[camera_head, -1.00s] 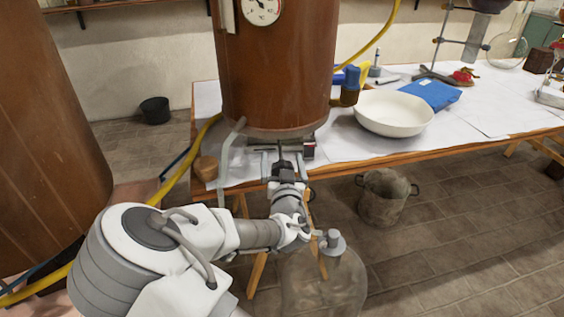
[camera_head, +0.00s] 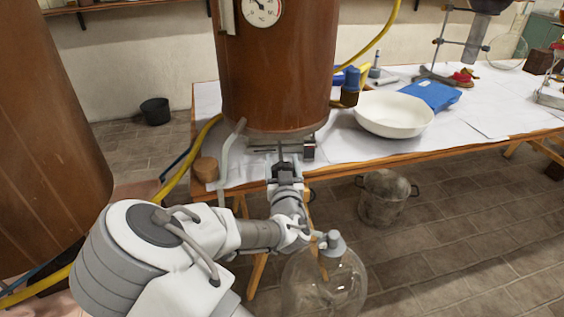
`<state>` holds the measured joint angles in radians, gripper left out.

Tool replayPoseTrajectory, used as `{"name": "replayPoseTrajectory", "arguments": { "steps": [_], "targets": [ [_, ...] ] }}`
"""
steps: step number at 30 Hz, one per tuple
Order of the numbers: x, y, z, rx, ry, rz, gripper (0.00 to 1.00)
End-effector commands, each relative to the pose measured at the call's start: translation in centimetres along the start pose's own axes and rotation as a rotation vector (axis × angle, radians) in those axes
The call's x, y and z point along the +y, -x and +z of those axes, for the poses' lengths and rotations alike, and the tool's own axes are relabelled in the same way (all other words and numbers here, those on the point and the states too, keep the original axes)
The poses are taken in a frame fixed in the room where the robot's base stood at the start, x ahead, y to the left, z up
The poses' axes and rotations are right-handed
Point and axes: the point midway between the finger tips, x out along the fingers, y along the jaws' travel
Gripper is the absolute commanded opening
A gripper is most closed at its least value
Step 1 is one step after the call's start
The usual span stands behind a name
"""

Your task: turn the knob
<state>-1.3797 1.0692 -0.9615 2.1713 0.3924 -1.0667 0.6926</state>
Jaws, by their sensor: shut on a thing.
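My gripper (camera_head: 282,158) reaches in at the front edge of the table, just below the copper vessel (camera_head: 276,75). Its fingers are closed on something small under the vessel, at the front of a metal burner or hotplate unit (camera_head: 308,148). The knob itself is hidden by the fingers, so I cannot tell its angle. A round gauge marked °C (camera_head: 262,11) is on the front of the vessel.
A bent grey tube (camera_head: 229,155) and a cork-coloured lump (camera_head: 206,169) are left of my gripper. A glass flask (camera_head: 325,285) stands below my wrist. A bucket (camera_head: 384,199) is on the floor.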

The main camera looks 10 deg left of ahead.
Motion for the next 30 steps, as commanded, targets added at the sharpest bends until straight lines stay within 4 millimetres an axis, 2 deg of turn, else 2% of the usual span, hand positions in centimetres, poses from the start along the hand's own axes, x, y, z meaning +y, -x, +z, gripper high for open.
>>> {"name": "replayPoseTrajectory", "arguments": {
  "steps": [30],
  "targets": [
    [-0.45, 0.03, 0.22, -0.002, 0.929, -0.002, 0.17]
  ]
}}
